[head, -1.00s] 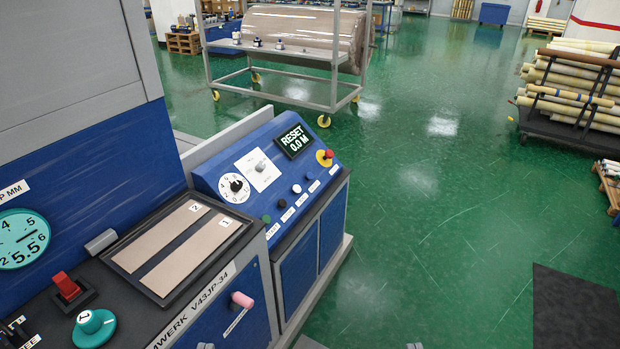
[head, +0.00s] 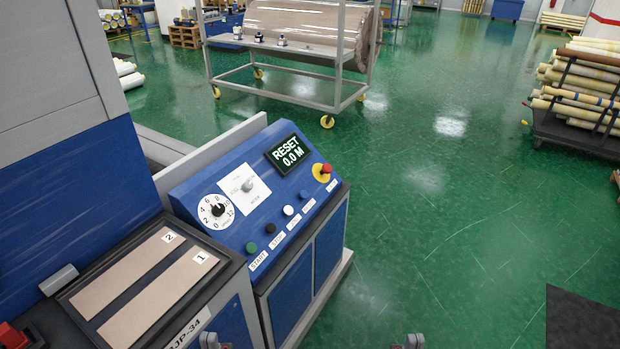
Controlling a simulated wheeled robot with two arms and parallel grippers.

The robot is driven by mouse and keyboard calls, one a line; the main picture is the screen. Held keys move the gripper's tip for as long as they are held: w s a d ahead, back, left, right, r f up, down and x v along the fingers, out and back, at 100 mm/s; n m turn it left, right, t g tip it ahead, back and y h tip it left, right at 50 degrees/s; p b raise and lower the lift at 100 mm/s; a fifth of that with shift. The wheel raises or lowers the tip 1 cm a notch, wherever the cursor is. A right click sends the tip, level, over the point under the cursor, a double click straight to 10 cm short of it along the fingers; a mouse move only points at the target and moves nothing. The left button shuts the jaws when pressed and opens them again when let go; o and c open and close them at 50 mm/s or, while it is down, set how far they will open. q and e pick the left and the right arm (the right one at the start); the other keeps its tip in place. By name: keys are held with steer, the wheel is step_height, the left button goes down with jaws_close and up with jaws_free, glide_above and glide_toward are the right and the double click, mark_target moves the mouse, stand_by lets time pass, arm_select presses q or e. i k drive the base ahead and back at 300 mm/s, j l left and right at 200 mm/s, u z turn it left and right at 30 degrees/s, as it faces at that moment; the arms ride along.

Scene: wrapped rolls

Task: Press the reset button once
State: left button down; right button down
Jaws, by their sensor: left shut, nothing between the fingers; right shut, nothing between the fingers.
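The blue sloped control panel (head: 235,185) stands left of centre. Its front row has a green button (head: 252,248) labelled START, a black button (head: 270,228) labelled STOP, a white button (head: 288,210) and a blue button (head: 304,194). The labels of the white and blue buttons are too small to read surely, so I cannot tell which is reset. The display (head: 288,153) reads RESET 0.0 M. My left gripper (head: 210,341) and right gripper (head: 414,341) show only as tips at the bottom edge, both shut, empty and apart from the panel.
A red emergency button (head: 325,169) on yellow sits at the panel's far right. A dial (head: 215,211) and a selector knob (head: 247,185) lie behind the buttons. A wheeled frame with a wrapped roll (head: 305,30) stands behind.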

mark_target(304, 195)
steer(key=i+l, duration=0.2)
steer(key=i, duration=0.2)
steer(key=i+l, duration=0.2)
steer(key=i, duration=0.25)
steer(key=i+l, duration=0.2)
steer(key=i, duration=0.2)
steer(key=i+l+u, duration=0.1)
steer(key=i, duration=0.3)
steer(key=l, duration=0.1)
